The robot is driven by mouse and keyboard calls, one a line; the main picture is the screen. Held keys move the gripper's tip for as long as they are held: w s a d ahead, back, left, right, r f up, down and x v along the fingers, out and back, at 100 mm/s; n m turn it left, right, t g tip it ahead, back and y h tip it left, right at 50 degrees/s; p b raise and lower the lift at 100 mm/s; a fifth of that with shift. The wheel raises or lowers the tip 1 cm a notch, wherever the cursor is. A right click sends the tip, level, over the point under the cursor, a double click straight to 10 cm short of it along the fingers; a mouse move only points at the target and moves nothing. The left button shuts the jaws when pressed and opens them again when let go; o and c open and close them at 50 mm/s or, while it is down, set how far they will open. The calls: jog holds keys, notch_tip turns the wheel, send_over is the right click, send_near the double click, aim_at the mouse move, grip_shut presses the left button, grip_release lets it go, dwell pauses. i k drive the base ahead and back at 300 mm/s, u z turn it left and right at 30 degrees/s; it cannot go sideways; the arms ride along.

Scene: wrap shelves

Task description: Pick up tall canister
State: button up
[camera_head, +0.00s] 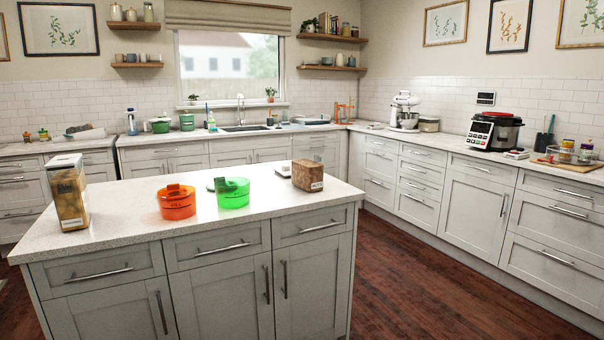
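A tall clear canister (68,193) with a pale lid and brownish contents stands upright at the left end of the kitchen island (120,214). It is apart from the other items on the island. It is the tallest thing on the island top. My gripper does not show in the head view.
On the island stand an orange tub (177,205), a green tub (232,193) and a brown block-like package (308,176). Bare countertop lies between the canister and the orange tub. Wooden floor (440,265) is open right of the island.

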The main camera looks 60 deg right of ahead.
aim_at(307, 154)
jog(key=k, duration=0.95)
jog(key=z, duration=0.5)
jog(key=i, duration=1.25)
jog(key=u, duration=0.1)
